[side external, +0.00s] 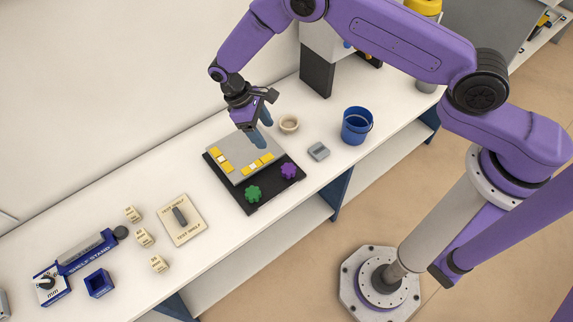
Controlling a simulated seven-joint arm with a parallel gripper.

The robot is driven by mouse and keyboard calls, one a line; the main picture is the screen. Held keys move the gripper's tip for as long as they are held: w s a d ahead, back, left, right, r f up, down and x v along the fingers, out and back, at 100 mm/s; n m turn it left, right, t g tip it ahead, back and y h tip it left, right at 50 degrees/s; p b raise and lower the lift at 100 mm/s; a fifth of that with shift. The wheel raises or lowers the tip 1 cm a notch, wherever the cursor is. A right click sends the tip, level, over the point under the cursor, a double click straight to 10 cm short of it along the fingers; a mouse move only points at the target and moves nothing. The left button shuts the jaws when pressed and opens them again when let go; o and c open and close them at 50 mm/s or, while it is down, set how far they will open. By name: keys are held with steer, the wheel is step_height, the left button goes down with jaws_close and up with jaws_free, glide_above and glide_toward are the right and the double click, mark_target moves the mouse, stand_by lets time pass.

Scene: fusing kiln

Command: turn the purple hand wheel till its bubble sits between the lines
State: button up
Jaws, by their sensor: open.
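The purple hand wheel (289,171) sits on the right front part of a black base (269,196). A green hand wheel (253,194) sits to its left on the same base. A grey plate (230,144) on the base carries two yellow level vials, one at the left (221,160) and one nearer the purple wheel (257,163). The bubbles and lines are too small to read. My gripper (259,142) is open and empty above the grey plate, behind the purple wheel and apart from it, with its blue fingers pointing down.
A grey block (318,151), a beige bowl (289,124) and a blue bucket (357,125) stand to the right. The bench front edge is close to the base.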

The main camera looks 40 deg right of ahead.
mark_target(288, 169)
steer(key=x, duration=1.6)
steer(key=shift+s+f, duration=0.1)
steer(key=shift+f, duration=0.2)
steer(key=c, duration=1.1)
